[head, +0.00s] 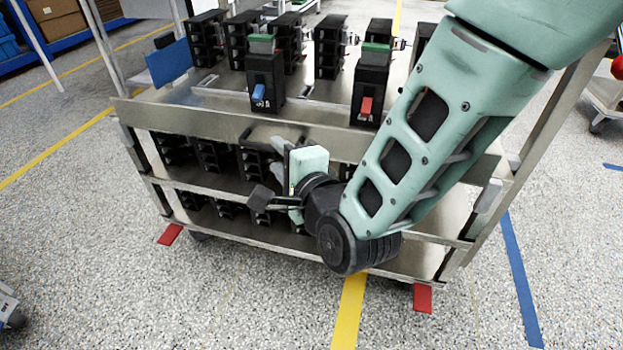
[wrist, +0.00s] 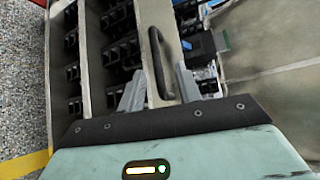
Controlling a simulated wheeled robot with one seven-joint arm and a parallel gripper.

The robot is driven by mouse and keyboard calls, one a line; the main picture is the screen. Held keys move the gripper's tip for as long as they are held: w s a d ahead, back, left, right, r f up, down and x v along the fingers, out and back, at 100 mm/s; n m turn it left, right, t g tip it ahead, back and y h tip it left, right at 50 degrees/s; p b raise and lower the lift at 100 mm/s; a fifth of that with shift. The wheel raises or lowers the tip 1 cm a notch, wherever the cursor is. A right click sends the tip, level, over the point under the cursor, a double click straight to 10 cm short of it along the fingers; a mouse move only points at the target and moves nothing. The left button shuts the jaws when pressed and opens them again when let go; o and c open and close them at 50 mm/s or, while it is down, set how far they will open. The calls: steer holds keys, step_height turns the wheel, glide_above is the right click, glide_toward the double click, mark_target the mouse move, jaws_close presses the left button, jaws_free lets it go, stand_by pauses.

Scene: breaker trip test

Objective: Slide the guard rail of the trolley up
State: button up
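The trolley (head: 185,187) is a metal rack with shelves. Its guard rail (head: 400,153) is a plain metal strip along the front edge of the top shelf. In the wrist view the rail (wrist: 150,12) runs up the picture and carries a dark bar handle (wrist: 156,55). My gripper (head: 279,145) is at the rail's front, left of its middle. In the wrist view my gripper (wrist: 160,80) is open, with one finger on each side of the handle's near end. Contact with the handle cannot be told. My arm hides part of the rail in the head view.
Breakers stand on the top shelf, one with a blue lever (head: 259,92) and one with a red lever (head: 366,105). More black units (head: 175,150) fill the lower shelf. Trolley posts rise at both sides. The floor in front is clear, with yellow tape (head: 349,310).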

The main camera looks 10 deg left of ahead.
steer(key=p+v, duration=0.3)
steer(key=v, duration=0.8)
steer(key=shift+s, duration=0.2)
steer(key=shift+d+r, duration=0.1)
stand_by(0.3)
steer(key=s+d+r+n+g+h+p, duration=0.1)
steer(key=s+d+r+n+g+h, duration=0.2)
steer(key=d+n, duration=0.35)
steer(key=s+d+n+g+h, duration=0.4)
steer(key=d+n+g, duration=0.1)
steer(key=d+n, duration=0.15)
steer(key=s+d+r+n+g+h+p, duration=0.1)
steer(key=s+d+r+n+g+h, duration=0.2)
steer(key=d+n, duration=0.35)
step_height(320, 180, up, 33)
steer(key=g+p, duration=0.1)
steer(key=p, duration=3.3)
steer(key=shift+d, duration=0.3)
